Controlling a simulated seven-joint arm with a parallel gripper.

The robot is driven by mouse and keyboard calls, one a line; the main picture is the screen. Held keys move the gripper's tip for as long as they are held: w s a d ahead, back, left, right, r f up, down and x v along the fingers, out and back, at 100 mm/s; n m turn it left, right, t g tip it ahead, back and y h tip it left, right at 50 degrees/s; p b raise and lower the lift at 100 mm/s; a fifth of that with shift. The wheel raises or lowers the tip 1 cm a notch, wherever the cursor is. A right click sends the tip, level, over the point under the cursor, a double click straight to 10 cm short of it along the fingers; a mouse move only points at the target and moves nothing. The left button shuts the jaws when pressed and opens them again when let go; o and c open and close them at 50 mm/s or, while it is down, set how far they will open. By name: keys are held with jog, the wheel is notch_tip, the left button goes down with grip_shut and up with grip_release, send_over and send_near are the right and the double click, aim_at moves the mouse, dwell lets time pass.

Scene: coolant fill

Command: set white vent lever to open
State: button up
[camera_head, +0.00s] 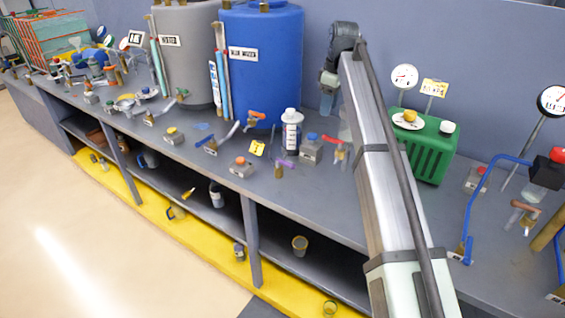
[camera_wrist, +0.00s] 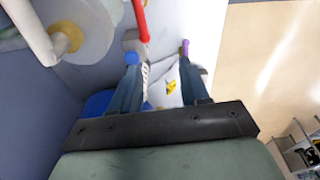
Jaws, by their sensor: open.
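I cannot pick out the white vent lever for certain. A pale lever-like piece (camera_head: 229,134) stands in front of the blue tank in the head view, but it is too small to identify. My gripper (camera_wrist: 160,80) is open, with its two dark fingers apart over the bench and nothing clearly held. Beyond the fingers, the wrist view shows a red handle (camera_wrist: 140,18), a blue knob (camera_wrist: 131,57) and a purple handle (camera_wrist: 185,48). In the head view my gripper (camera_head: 328,103) hangs near the wall, right of the blue tank, above the bench.
A blue tank (camera_head: 262,60) and a grey tank (camera_head: 186,55) stand at the back. A white bottle (camera_head: 291,131) and a blue-knobbed block (camera_head: 312,150) stand close to my gripper. A green unit (camera_head: 428,150) is to the right. Several small valves crowd the bench (camera_head: 330,205).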

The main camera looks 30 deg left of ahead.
jog(key=s+a+f+g, duration=0.1)
jog(key=s+a+f, duration=0.3)
jog(key=s+f, duration=0.2)
jog(key=s+a+f+g+y, duration=0.1)
jog(key=s+a+f+g, duration=0.1)
jog(key=s+a+f, duration=0.2)
notch_tip(320, 180, down, 7)
jog(key=s, duration=0.3)
jog(key=shift+f, duration=0.1)
